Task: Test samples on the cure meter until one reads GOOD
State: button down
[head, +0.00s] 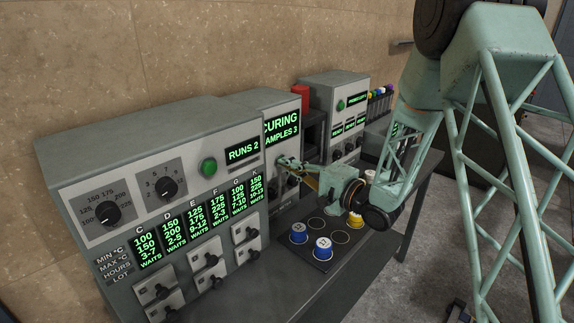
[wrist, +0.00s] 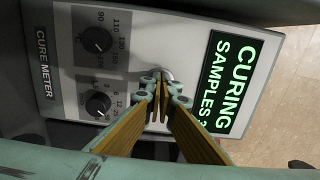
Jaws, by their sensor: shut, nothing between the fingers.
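The cure meter (wrist: 60,95) is a light grey machine with two black dials. Its screen (wrist: 231,82) reads CURING and SAMPLES, with a number that looks like 3. The screen also shows in the head view (head: 281,130). My gripper (wrist: 163,78) is shut with its fingertips at a round pale button on the meter's front; I cannot tell if they touch it. In the head view my gripper (head: 284,163) reaches the meter's face from the right. Two blue-sided samples with white tops (head: 322,248) and a yellow one (head: 355,221) sit on a dark tray (head: 322,266).
A large grey machine (head: 150,130) at left has dials, a green button, a RUNS 2 screen and a lit table of lots. Another grey machine (head: 335,90) with small screens stands behind. Coloured-topped items (head: 380,95) stand in a row at the back. Empty rings show on the tray.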

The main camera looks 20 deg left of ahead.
jog(key=p+v, duration=0.1)
jog(key=v, duration=1.3)
jog(key=shift+w, duration=0.15)
dwell(0.5)
